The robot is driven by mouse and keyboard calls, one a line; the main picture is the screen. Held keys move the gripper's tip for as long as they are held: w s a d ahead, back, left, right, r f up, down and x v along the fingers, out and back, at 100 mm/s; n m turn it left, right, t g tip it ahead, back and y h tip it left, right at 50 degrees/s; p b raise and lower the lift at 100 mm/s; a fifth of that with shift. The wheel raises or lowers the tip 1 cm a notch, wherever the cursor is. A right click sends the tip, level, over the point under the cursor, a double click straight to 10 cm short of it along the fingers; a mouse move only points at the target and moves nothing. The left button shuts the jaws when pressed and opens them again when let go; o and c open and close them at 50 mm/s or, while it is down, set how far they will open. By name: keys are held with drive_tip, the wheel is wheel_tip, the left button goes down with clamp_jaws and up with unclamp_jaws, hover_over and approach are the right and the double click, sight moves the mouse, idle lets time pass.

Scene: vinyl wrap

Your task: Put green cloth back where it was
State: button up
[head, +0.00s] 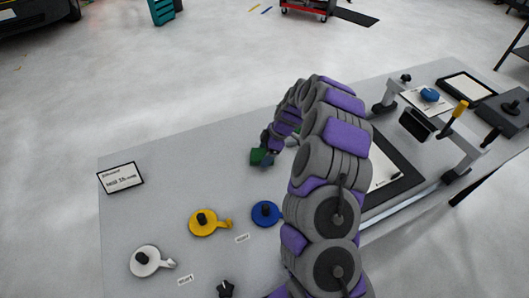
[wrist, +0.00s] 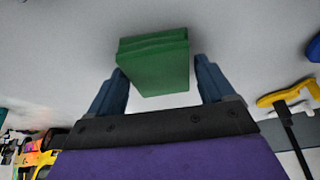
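The green cloth (wrist: 155,68) is a folded, block-like pad. In the head view the cloth (head: 257,156) shows at the tip of my gripper (head: 264,157), over the middle of the grey table (head: 180,185). I cannot tell whether the cloth touches the table or hangs just above it. My arm hides part of the table to the right.
White (head: 144,261), yellow (head: 205,223) and blue (head: 265,213) round tools with black knobs stand at the front. A framed card (head: 121,177) lies at the left. Clamps and a black frame (head: 407,174) take up the right. The table's back left is clear.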

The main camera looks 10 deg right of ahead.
drive_tip(key=shift+o, duration=0.7)
drive_tip(key=shift+d, duration=0.25)
drive_tip(key=shift+o, duration=0.2)
drive_tip(key=shift+d, duration=0.6)
drive_tip(key=shift+a+r, duration=0.2)
drive_tip(key=shift+r, duration=0.45)
drive_tip(key=w+d+p+v, duration=0.1)
drive_tip(key=p+v, duration=0.1)
drive_tip(key=v, duration=0.9)
drive_tip(key=s+a+r+m+g, duration=0.1)
drive_tip(key=s+a+r+m, duration=0.1)
drive_tip(key=s+a+r, duration=0.55)
drive_tip(key=s+a+r+m, duration=0.3)
drive_tip(key=s+r, duration=0.2)
drive_tip(key=s, duration=0.5)
drive_tip(key=s+d+m+h, duration=0.1)
drive_tip(key=s+m, duration=0.4)
drive_tip(key=s, duration=0.8)
drive_tip(key=s+d+r+m+g+h, duration=0.1)
drive_tip(key=s+m, duration=0.4)
drive_tip(key=s, duration=0.9)
drive_tip(key=shift+s+d+m+g+h, duration=0.35)
drive_tip(key=shift+d+h, duration=0.45)
drive_tip(key=shift+h, duration=0.4)
